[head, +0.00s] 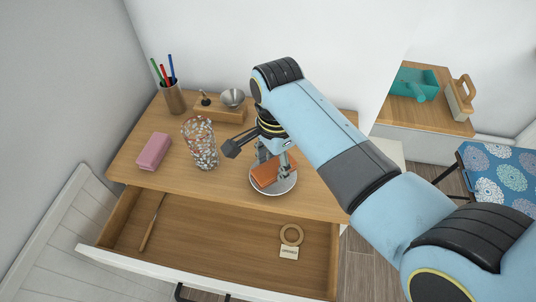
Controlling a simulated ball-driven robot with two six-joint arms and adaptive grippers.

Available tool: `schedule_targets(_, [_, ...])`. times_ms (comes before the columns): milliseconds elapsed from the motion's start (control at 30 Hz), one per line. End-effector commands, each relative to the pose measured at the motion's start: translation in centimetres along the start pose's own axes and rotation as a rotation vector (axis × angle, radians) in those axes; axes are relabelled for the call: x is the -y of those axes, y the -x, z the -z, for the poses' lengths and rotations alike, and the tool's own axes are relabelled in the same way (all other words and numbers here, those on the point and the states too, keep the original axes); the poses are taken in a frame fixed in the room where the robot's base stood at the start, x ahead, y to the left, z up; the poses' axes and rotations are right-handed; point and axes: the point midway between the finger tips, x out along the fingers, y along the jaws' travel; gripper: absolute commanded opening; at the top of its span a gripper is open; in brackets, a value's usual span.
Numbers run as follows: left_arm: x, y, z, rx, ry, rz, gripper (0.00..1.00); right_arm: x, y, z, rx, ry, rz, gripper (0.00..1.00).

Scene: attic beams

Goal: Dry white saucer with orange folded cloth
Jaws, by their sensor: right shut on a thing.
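The white saucer (276,188) lies on the wooden desk top near its front edge, right of the middle. The orange folded cloth (265,175) is over the saucer and covers much of it; I cannot tell how firmly they touch. My right gripper (281,166) points down above the saucer and is shut on the orange cloth. The arm hides part of the desk behind it. My left gripper is not in view.
A glass jar of beads (201,144), a pink block (154,151), a pen cup (173,98) and a wooden stand (215,110) with a metal bowl (232,98) stand on the desk. Below, an open drawer (200,240) holds a stick and a wooden ring (291,235).

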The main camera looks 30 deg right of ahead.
Motion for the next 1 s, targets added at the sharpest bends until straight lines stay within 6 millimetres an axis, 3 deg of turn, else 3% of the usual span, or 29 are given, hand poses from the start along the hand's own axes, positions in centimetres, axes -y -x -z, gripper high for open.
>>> schedule_targets(167, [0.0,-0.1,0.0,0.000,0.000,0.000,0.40,-1.0,0.0,0.2,0.000,0.000,0.000,0.16])
schedule_targets(467, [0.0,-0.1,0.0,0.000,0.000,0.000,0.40,-1.0,0.1,0.2,0.000,0.001,0.001,0.16])
schedule_targets(1000, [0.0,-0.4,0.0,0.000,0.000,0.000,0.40,1.8,-0.1,-2.0,0.003,0.002,0.004,0.17])
